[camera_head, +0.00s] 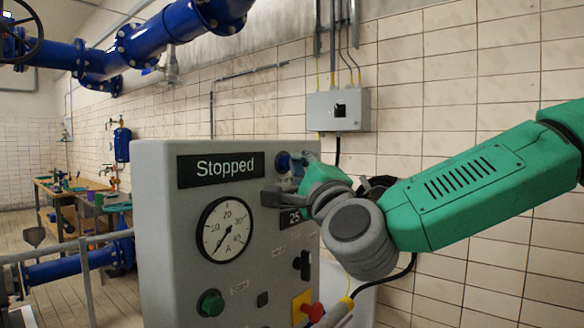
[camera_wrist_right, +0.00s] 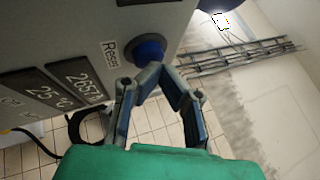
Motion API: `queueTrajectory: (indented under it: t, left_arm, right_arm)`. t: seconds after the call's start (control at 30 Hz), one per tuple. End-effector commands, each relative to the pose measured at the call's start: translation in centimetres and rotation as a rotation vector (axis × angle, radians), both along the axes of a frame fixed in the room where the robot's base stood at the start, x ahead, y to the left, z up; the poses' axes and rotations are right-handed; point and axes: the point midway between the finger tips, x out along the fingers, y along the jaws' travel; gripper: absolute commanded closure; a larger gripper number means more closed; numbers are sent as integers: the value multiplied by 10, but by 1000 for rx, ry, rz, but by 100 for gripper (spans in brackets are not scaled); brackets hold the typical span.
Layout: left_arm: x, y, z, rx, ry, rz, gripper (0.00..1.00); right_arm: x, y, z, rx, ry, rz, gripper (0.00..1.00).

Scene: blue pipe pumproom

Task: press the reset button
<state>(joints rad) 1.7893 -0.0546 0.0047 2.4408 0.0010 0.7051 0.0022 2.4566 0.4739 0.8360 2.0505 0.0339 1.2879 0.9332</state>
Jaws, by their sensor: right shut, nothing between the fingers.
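The control panel (camera_head: 165,240) is a grey box with a display reading "Stopped". The reset button (camera_wrist_right: 149,50) is a round blue button beside a "Reset" label in the right wrist view. In the head view it shows partly at the panel's upper right edge (camera_head: 283,161). My right gripper (camera_head: 283,180) is in front of the panel's upper right part, partly covering a display. In the wrist view its fingers (camera_wrist_right: 162,74) are shut and empty, with the tips just below the button. I cannot tell whether they touch it. My left gripper is not in view.
The panel also carries a gauge (camera_head: 225,227), a green button (camera_head: 210,303), a black switch (camera_head: 302,265) and a red button on yellow (camera_head: 313,312). A grey wall box (camera_head: 338,110) and blue pipes (camera_head: 150,42) are behind. A workbench (camera_head: 85,190) stands at the far left.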

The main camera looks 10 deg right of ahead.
Motion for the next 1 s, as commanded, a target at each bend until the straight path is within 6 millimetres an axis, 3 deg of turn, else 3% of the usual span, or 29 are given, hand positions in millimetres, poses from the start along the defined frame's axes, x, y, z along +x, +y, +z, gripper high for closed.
queueTrajectory:
  t: [0.6, 1.0]
  left_arm:
    - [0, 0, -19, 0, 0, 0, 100]
    - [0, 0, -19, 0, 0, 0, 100]
  right_arm:
    - [-43, -35, -1, 1, 0, -1, 100]
    - [-47, -37, -1, 0, 1, -1, 100]
